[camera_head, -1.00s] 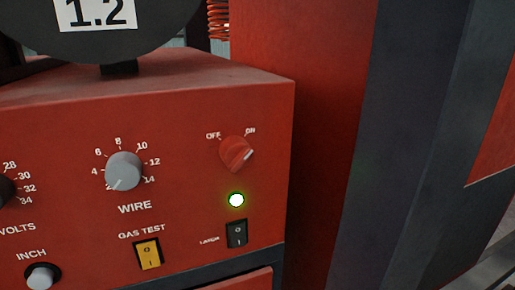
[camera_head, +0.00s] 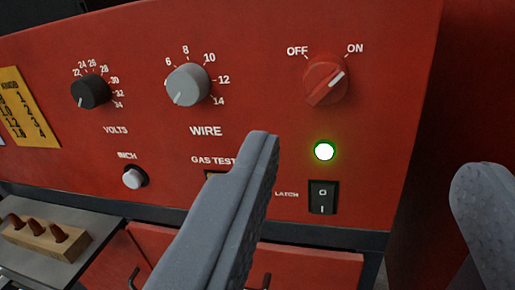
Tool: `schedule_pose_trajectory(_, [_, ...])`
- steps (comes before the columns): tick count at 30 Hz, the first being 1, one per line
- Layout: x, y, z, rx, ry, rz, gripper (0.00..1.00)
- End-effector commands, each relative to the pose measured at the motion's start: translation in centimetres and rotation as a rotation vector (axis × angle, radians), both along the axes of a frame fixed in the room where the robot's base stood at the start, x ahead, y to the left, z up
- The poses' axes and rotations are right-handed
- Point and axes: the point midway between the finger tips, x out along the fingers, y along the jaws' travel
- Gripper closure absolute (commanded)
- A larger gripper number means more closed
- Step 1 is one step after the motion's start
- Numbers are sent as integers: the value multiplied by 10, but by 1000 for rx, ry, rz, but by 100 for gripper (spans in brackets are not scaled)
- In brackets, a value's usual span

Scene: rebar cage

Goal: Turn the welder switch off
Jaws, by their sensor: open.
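The welder's red front panel (camera_head: 245,110) fills most of the view. The welder switch (camera_head: 326,80) is a red rotary knob at the upper right, between the labels OFF and ON. Its white mark points up and right, toward ON. A green lamp (camera_head: 324,151) glows below it. My gripper (camera_head: 370,170) is open and empty in front of the panel. Its left finger covers part of the gas test switch (camera_head: 213,174), and its right finger is at the right edge. The knob is above the gap between the fingers, with no finger seen touching it.
A grey WIRE knob (camera_head: 188,85), a black VOLTS knob (camera_head: 90,91), a white INCH button (camera_head: 133,177) and a black LATCH rocker (camera_head: 323,197) share the panel. A wooden block with several red-brown pegs (camera_head: 45,238) sits on a grey shelf at the lower left.

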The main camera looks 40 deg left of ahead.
Motion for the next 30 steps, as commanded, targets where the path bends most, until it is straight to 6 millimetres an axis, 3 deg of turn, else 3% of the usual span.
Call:
schedule_pose_trajectory(8, [0, 8, -16, 54, 53, 64, 44])
schedule_pose_trajectory(30, [106, 50, -16, 51, 50, 66, 44])
